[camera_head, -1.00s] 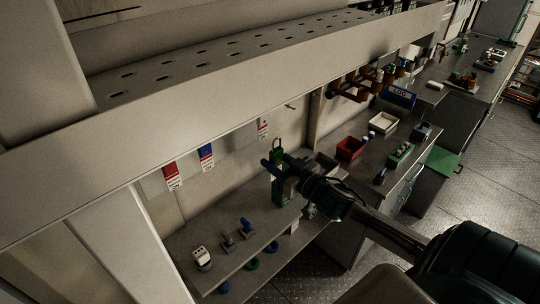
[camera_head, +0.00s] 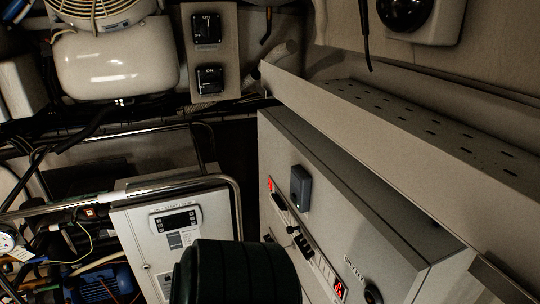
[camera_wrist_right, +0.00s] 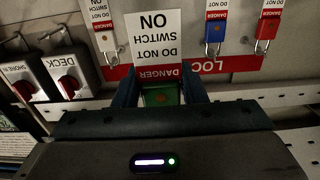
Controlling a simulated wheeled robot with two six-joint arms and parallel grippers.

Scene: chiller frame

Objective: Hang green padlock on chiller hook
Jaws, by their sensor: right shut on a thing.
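My right gripper (camera_wrist_right: 160,88) shows in the right wrist view, shut on the green padlock (camera_wrist_right: 160,97), whose body shows between the dark fingers. A white and red tag (camera_wrist_right: 153,38) reading "DANGER DO NOT SWITCH ON" appears upside down just beyond the padlock; I cannot tell whether it is attached to it. The padlock's shackle is not clearly visible. The head view shows neither gripper and no padlock; a dark rounded part of my own body fills the bottom middle. I cannot make out the chiller hook in either view.
In the right wrist view, a blue padlock (camera_wrist_right: 214,32) and a red padlock (camera_wrist_right: 266,28) hang with tags; switch boxes (camera_wrist_right: 70,80) are at left. The head view shows a white controller cabinet (camera_head: 135,245), a bent metal rail (camera_head: 236,190), a grey panel box (camera_head: 350,200) and a perforated shelf (camera_head: 430,125).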

